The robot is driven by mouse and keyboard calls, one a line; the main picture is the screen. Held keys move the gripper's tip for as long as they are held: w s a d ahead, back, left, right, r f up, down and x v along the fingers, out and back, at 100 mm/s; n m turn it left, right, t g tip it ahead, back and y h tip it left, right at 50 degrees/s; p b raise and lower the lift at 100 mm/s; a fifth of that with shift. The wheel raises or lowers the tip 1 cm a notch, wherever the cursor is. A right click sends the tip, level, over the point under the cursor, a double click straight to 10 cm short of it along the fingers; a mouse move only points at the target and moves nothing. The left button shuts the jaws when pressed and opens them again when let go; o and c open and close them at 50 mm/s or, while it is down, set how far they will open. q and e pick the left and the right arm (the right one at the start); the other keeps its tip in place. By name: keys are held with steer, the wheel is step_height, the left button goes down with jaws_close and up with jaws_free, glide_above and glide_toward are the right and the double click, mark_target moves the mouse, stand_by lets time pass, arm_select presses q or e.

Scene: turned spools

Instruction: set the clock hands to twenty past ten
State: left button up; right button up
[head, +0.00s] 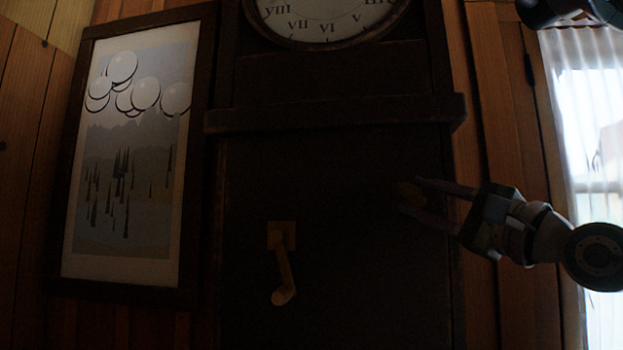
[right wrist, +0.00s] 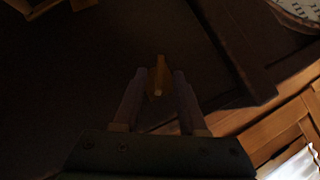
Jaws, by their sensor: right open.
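The clock dial (head: 325,12) shows only its lower part at the top of the head view, with Roman numerals from VIII round to IIII. No hands show on this part. A corner of the dial also shows in the right wrist view (right wrist: 302,9). A brass crank (head: 284,265) hangs down from a square plate on the dark clock case (head: 340,180). My right gripper (head: 410,195) is open at the right side of the case front. My left gripper is out of view.
A framed picture (head: 135,150) hangs on the wooden wall left of the clock. A ledge (head: 335,114) juts from the case below the dial. A bright curtained window (head: 598,120) is at the right. The case front between crank and knob is clear.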

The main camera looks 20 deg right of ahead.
steer(key=shift+p+x, duration=0.45)
steer(key=shift+x, duration=0.85)
jaws_close()
